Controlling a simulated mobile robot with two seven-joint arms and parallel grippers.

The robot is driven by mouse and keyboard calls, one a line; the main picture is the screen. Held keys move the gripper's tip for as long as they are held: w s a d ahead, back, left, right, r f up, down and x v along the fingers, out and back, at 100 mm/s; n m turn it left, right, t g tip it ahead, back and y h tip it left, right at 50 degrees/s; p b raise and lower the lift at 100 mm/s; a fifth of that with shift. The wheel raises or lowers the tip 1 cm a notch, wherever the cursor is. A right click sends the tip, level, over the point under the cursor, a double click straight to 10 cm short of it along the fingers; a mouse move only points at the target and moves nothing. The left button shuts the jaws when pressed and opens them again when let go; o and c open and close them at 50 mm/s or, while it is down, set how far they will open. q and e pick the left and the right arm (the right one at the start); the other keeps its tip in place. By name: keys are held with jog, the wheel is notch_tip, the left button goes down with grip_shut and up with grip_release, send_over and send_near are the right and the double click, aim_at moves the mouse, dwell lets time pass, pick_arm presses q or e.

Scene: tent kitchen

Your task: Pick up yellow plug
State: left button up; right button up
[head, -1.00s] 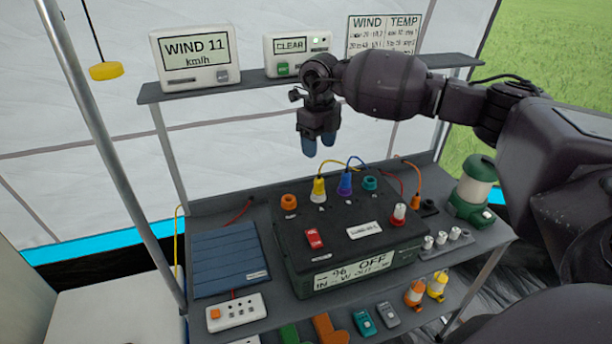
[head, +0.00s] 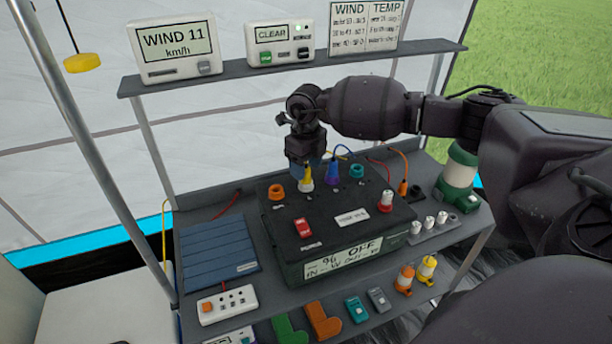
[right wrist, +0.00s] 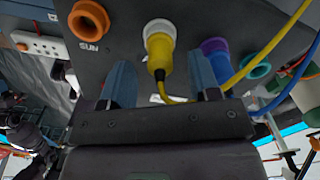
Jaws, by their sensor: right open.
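The yellow plug (head: 306,178) stands in the black power box (head: 300,239), with a yellow cable running from it. In the right wrist view the yellow plug (right wrist: 159,50) has a pale collar at its socket end and lies ahead of and between my two blue fingers. My right gripper (head: 307,168) is open over the plug, and its fingers hide part of it in the head view. In the right wrist view my open right gripper (right wrist: 162,85) has a finger on each side of the plug, with gaps visible. My left gripper is not in view.
An orange socket (head: 277,191) is at the left, a teal one (head: 357,171) farther right. A shelf (head: 300,68) with display boxes runs behind.

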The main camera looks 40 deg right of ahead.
notch_tip(320, 180, down, 2)
jog(key=shift+w+f, duration=0.1)
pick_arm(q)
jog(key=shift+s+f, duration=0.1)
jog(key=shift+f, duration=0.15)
pick_arm(e)
jog(key=shift+c, duration=0.5)
jog(key=c, duration=0.9)
jog(key=shift+r, duration=0.2)
